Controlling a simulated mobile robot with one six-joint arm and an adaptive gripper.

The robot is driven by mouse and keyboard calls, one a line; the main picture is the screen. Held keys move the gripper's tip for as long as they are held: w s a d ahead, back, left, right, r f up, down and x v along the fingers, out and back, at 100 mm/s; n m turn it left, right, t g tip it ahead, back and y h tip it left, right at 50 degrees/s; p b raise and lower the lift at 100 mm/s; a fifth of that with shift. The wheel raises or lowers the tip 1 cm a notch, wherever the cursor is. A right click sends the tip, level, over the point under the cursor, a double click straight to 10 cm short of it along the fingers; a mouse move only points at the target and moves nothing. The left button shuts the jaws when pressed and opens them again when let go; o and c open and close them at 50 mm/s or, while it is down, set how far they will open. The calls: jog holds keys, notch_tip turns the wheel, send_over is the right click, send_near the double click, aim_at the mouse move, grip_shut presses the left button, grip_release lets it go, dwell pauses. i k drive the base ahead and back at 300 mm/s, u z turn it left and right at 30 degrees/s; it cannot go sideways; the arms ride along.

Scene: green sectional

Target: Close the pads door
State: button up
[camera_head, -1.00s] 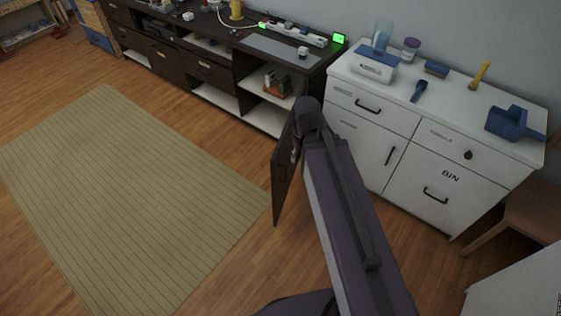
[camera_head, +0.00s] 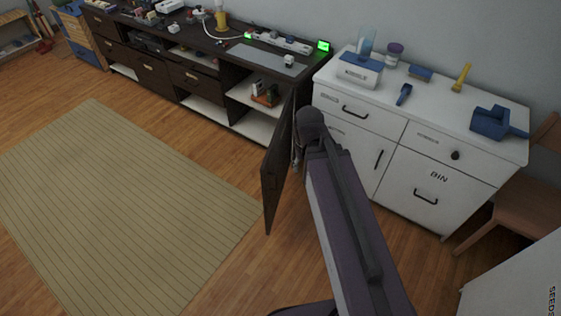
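A dark brown cabinet door (camera_head: 277,180) stands open at the right end of the long dark low cabinet (camera_head: 187,103). It juts out toward the camera, over the wood floor. I take it as the pads door, but no label on it can be read. My arm reaches up from the bottom of the view to just right of this door. My gripper (camera_head: 297,159) is mostly hidden behind my own arm's end; only a small part shows close beside the door's right face. I cannot tell whether it touches the door or whether its fingers are open.
The open shelf (camera_head: 254,126) behind the door holds small items (camera_head: 266,96). A white drawer cabinet (camera_head: 382,143) stands to the right of my arm, its fronts closed. A wooden chair (camera_head: 520,185) is at far right. A striped rug (camera_head: 115,205) and bare floor lie left.

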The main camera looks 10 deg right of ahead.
aim_at(273, 171)
jog(key=i, duration=0.6)
jog(key=u, duration=0.15)
jog(key=k, duration=0.55)
jog(key=z, duration=1)
jog(key=i, duration=1.25)
jog(key=u, duration=0.05)
